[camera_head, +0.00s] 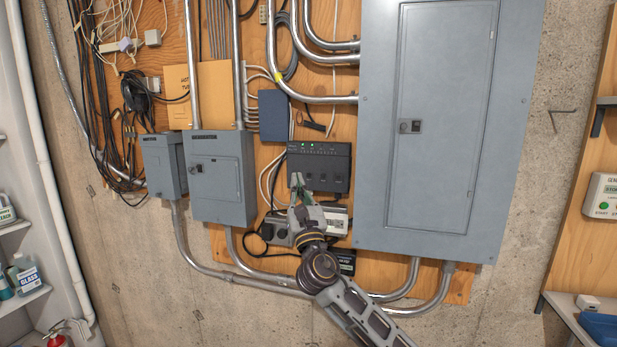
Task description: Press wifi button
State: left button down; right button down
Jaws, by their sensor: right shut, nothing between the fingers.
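A black router-like box (334,160) with small green lights along its top edge is mounted on the plywood board, left of the large grey panel. A wifi button cannot be made out on it at this size. My right gripper (297,179) comes up from below, shut and empty. Its fingertips overlap the lower left part of the black box in the picture; I cannot tell whether they touch it. The gripper hides part of a grey device (335,220) below the box. My left gripper is not in view.
A large grey electrical panel (440,120) stands close on the right. Smaller grey boxes (222,180) with conduits are on the left. Loose cables (268,185) hang beside the black box. A shelf with bottles (24,275) is at far left, and a control box (604,195) at far right.

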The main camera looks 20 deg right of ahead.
aim_at(307, 177)
jog(key=shift+w+d, duration=0.1)
